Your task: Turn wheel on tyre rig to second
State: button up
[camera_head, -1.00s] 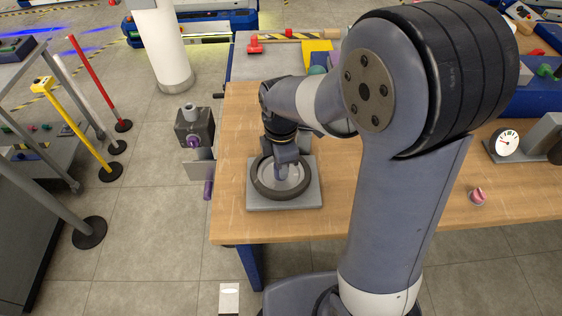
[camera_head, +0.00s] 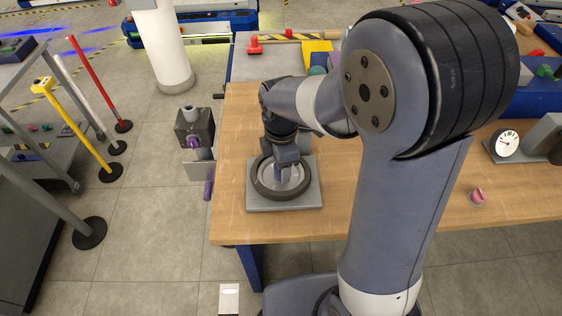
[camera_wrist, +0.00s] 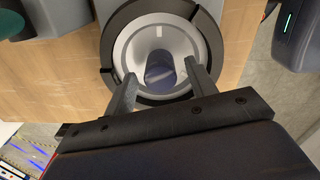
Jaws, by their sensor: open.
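The tyre rig is a grey square plate (camera_head: 312,202) on the near left part of the wooden bench. It bears a dark round tyre (camera_head: 261,190) with a pale wheel disc inside. My gripper (camera_head: 287,178) points down into the ring from above. In the wrist view my gripper (camera_wrist: 161,88) has its two fingers apart, one on each side of the knob. I cannot tell whether they touch it. Any markings for positions are hidden or too small to read.
The wooden bench (camera_head: 235,130) is clear left of the rig. A white-faced gauge (camera_head: 507,143) and a pink knob (camera_head: 478,196) are at the right. A grey box with a purple part (camera_head: 194,127) stands off the bench's left edge. My arm hides the bench's middle.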

jog(key=shift+r, duration=0.1)
notch_tip(320, 180, up, 7)
jog(key=shift+r, duration=0.2)
dwell(0.4)
notch_tip(320, 180, down, 8)
jog(key=shift+r, duration=0.15)
jog(key=shift+m, duration=0.3)
dwell(0.4)
